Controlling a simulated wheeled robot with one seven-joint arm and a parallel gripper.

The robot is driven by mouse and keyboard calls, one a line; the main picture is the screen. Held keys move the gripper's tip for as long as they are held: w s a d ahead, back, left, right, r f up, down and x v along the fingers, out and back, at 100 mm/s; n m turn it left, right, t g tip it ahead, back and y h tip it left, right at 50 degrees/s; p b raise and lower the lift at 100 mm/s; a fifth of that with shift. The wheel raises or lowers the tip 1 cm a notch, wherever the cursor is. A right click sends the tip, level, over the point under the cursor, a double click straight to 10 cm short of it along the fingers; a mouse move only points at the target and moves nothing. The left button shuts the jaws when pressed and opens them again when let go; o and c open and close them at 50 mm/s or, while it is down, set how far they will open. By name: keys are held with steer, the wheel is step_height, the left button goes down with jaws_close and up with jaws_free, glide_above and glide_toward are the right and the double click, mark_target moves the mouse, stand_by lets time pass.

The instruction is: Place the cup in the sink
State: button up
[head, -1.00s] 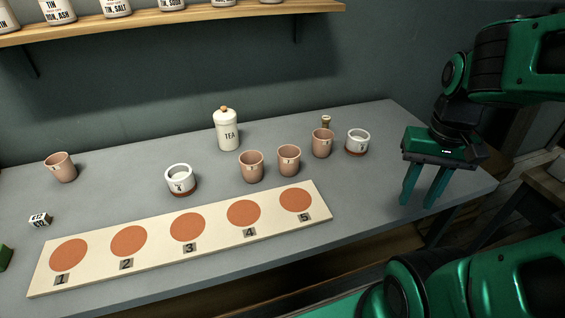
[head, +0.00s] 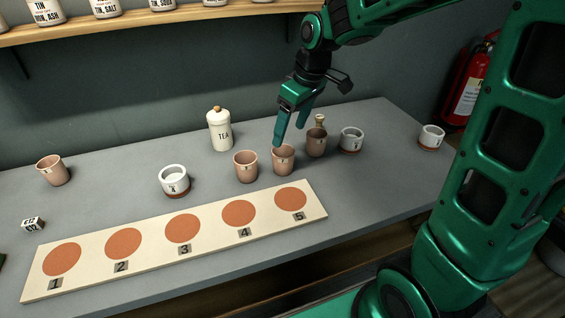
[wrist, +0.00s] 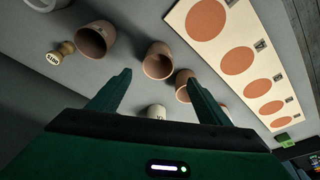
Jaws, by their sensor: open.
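Several cups stand upright on the grey table; which one the task means I cannot tell. Pink cups are at the left (head: 53,170), in the middle (head: 246,167), right of that (head: 283,161), and farther right (head: 316,143). White cups with brown bases are at the centre-left (head: 174,181), right (head: 351,140) and far right (head: 431,138). My gripper (head: 291,146) is open and empty, fingers down, above the right-of-middle pink cup. In the wrist view that cup (wrist: 158,60) shows between and beyond the fingertips. No sink is in view.
A white TEA jar (head: 219,131) stands behind the cups. A small wooden stamp (head: 320,121) is behind the right pink cup. A cream board (head: 145,258) with numbered orange circles lies empty in front. A shelf (head: 130,25) with tins hangs above.

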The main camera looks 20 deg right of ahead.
glide_toward(283, 153)
step_height(283, 153, down, 2)
steer(key=s+a, duration=0.1)
steer(key=a, duration=0.1)
steer(key=shift+s+d+x, duration=0.1)
steer(key=shift+d+x, duration=0.05)
steer(key=shift+x, duration=1.3)
steer(key=shift+s+d+x, duration=0.1)
steer(key=shift+s+x, duration=0.05)
steer(key=shift+x, duration=1.3)
steer(key=c, duration=1.2)
steer(key=shift+c, duration=0.3)
